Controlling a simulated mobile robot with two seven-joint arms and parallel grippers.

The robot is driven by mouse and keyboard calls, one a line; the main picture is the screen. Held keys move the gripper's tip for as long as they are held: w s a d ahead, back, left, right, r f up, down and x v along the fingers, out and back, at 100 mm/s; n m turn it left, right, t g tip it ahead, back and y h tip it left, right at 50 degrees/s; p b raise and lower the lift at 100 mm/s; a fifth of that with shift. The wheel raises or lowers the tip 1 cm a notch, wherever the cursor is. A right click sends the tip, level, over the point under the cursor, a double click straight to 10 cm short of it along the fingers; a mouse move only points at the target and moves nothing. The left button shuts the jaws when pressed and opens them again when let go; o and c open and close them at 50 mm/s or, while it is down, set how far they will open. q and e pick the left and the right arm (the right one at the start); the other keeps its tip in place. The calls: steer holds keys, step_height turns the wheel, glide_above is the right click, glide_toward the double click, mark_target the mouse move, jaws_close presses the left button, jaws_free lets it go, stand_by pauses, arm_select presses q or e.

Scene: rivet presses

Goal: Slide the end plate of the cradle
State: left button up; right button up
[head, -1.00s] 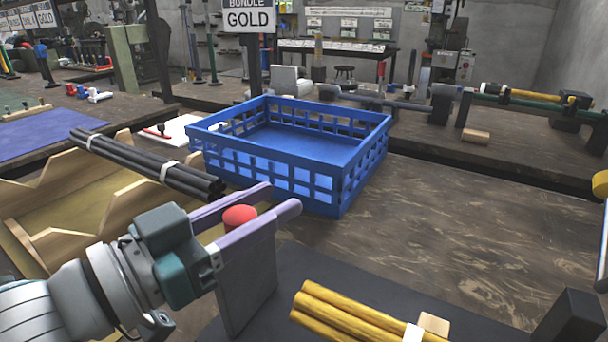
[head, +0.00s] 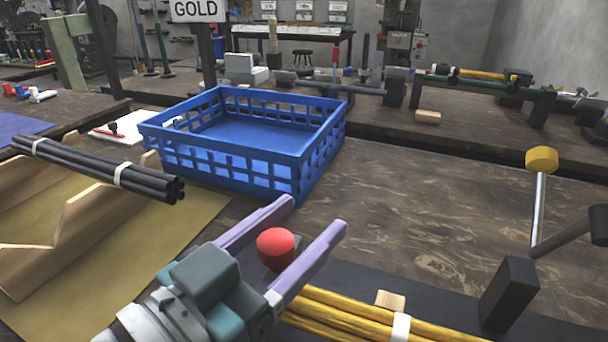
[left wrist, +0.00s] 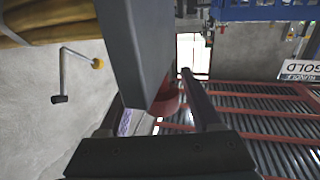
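The cradle's end plate is a dark grey upright slab (left wrist: 140,45), large in the left wrist view. In the head view it is mostly hidden behind my left gripper. Its round red knob (head: 276,243) sits at the top and also shows in the left wrist view (left wrist: 167,100). My left gripper (head: 315,213) is open, with one lilac finger on each side of the knob. I cannot tell whether they touch it. A yellow rod bundle (head: 345,315) with a white band lies on the cradle, its left end hidden by the gripper. My right gripper is not in view.
A black block (head: 509,294) and a crank with a yellow knob (head: 541,160) stand at the right. A blue crate (head: 225,165) is behind. A strapped black rod bundle (head: 90,165) rests on wooden V supports (head: 90,225) at left. Bare tabletop (head: 420,205) lies behind the cradle.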

arm_select(q)
steer(key=shift+o, duration=0.3)
steer(key=shift+a, duration=0.1)
steer(key=shift+s+a, duration=0.25)
steer(key=shift+s, duration=0.1)
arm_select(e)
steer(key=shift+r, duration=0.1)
arm_select(q)
steer(key=p+v, duration=0.1)
steer(key=v, duration=0.8)
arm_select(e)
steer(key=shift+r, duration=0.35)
arm_select(q)
steer(key=shift+r, duration=0.15)
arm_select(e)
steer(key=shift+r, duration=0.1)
